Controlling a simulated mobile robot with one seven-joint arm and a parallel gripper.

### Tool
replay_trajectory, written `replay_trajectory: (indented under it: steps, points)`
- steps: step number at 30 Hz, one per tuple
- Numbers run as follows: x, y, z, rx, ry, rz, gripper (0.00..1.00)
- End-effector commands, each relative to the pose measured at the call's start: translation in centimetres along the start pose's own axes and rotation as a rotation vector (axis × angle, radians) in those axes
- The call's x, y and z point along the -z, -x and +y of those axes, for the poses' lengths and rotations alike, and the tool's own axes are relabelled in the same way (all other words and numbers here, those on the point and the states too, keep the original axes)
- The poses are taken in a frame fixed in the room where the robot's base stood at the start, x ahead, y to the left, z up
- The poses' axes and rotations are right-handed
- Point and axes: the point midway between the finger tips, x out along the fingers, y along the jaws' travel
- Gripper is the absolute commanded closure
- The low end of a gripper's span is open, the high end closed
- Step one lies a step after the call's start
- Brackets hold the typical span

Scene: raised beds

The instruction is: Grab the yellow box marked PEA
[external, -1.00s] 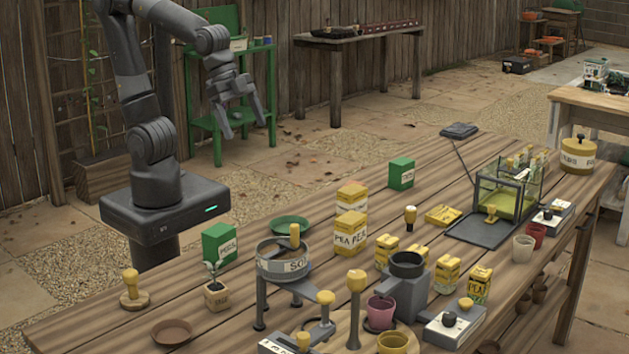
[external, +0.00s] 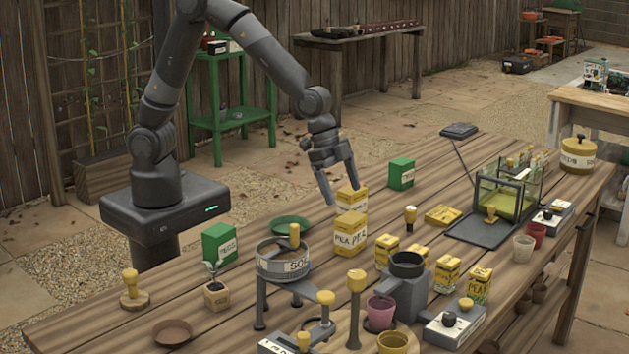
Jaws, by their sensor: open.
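A yellow box marked PEA (external: 350,238) stands on the wooden table near its back edge. A smaller yellow box (external: 352,203) sits on top of it. My gripper (external: 342,194) is open and points down at the upper box. One finger is just left of that box and the other is at its top edge, behind it. I cannot tell whether the fingers touch it. Other small yellow packets stand to the right, one (external: 386,251) near the stack and one (external: 447,273) farther right; another packet (external: 478,286) also seems lettered PEA.
A green dish (external: 290,225) and a round sieve on legs (external: 283,262) stand left of the stack. A green box (external: 401,173) is behind it to the right. A grey funnel-topped device (external: 407,268) stands in front right. Bare planks lie just right of the stack.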

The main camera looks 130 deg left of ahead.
Motion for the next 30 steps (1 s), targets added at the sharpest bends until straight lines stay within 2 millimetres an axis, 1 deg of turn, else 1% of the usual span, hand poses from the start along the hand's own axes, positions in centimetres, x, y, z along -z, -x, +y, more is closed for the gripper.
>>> replay_trajectory:
  steps: [6,9,16,24,27,30]
  points:
    - [-0.1,-3.3,0.1,-0.002,-0.001,-0.004,0.11]
    - [-0.1,-4.4,0.1,-0.001,0.0,-0.004,0.11]
    - [-0.1,-5.8,0.2,-0.001,-0.001,-0.003,0.11]
    - [0.0,-9.4,0.3,-0.001,0.0,-0.003,0.11]
    - [0.0,-10.1,0.4,0.0,-0.001,-0.002,0.11]
    - [0.1,-10.3,0.4,0.0,-0.001,-0.002,0.11]
